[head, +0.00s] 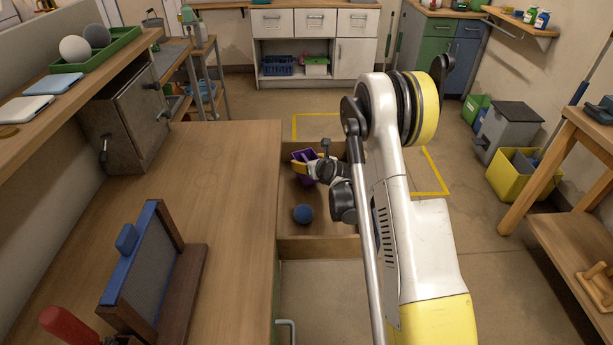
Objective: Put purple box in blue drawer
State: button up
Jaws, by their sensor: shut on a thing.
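A small purple box (308,179) is between the yellow fingers of my gripper (302,165), which is shut on it. The gripper hides part of the box. Box and gripper are over or inside the far part of an open wooden drawer (318,248); I cannot tell whether the box touches the drawer's floor. The drawer extends from the right side of the wooden counter. Its front is hidden behind my arm, so its colour does not show. A blue ball (303,213) lies in the drawer, nearer than the box.
The wooden counter (225,190) at left carries a blue-edged framed board (145,262) and a metal cabinet (128,115). A yellow bin (515,180), a grey bin (508,132) and a wooden table (560,235) stand at right. Floor beyond the drawer is clear.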

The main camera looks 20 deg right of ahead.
notch_tip(320, 180, down, 4)
jog(key=shift+r+b, duration=0.1)
jog(key=shift+b, duration=0.6)
jog(key=shift+r, duration=0.15)
jog(key=o, duration=1.3)
jog(key=shift+c, duration=0.2)
